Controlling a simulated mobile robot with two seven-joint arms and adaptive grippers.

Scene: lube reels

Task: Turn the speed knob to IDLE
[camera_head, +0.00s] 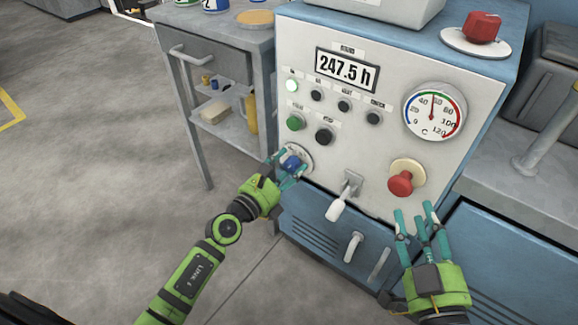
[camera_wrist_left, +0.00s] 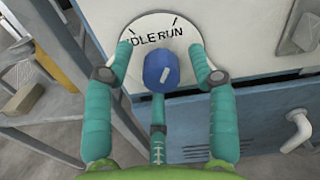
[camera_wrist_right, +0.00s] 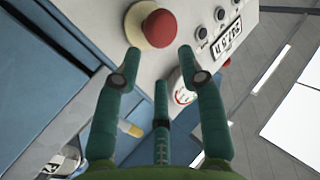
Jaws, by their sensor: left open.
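The blue speed knob (camera_wrist_left: 160,66) with a white pointer mark sits on a round white dial plate (camera_wrist_left: 183,22) at the panel's lower left. IDLE is printed at the plate's upper left and RUN at its upper right. In the head view the knob (camera_head: 290,163) is partly hidden by the fingers. My right gripper (camera_head: 414,208) is open and empty, below the red button.
The panel (camera_head: 290,60) carries a red mushroom button (camera_head: 401,183), a lever switch (camera_head: 340,203), a gauge (camera_head: 434,112), a display (camera_head: 347,69) and several small buttons. A grey cart (camera_head: 195,65) stands close to the left. Open floor lies further left.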

